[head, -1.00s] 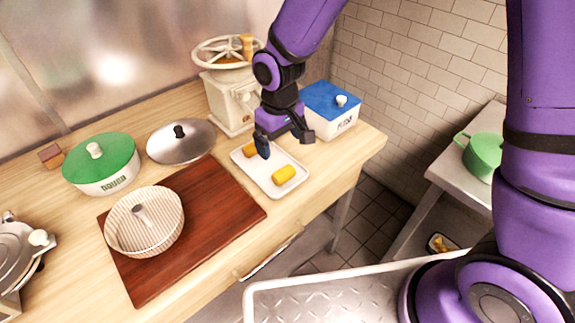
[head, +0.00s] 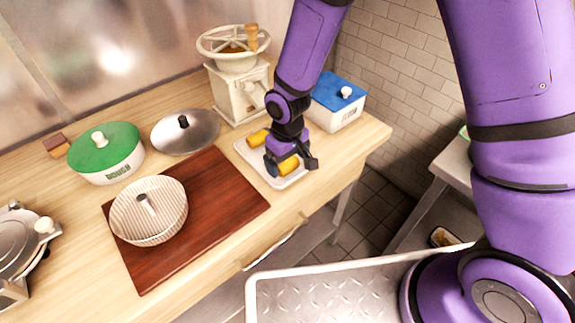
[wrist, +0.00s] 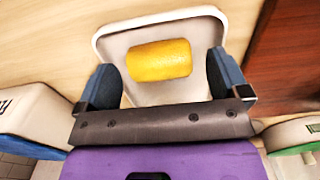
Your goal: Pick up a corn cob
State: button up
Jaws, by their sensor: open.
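Two yellow corn cob pieces lie on a white tray (head: 243,148) on the wooden counter. The near corn cob (head: 289,165) is partly hidden by my gripper (head: 291,168), and the far corn cob (head: 258,137) lies toward the tray's other end. In the wrist view, my gripper (wrist: 165,82) is open, with its blue-grey fingers apart on either side of one corn cob (wrist: 159,60). That cob lies on the tray (wrist: 116,43), a little beyond the fingertips' middle. I cannot tell whether the fingers touch it.
A blue-lidded white box (head: 338,100) and a cream grinder (head: 240,88) stand behind the tray. A dark red board (head: 220,205) with a ribbed bowl (head: 148,212) lies left. A green-lidded pot (head: 106,152) and a metal lid (head: 185,130) are farther left.

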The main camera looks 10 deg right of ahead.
jog(key=c, duration=1)
jog(key=shift+r, duration=0.1)
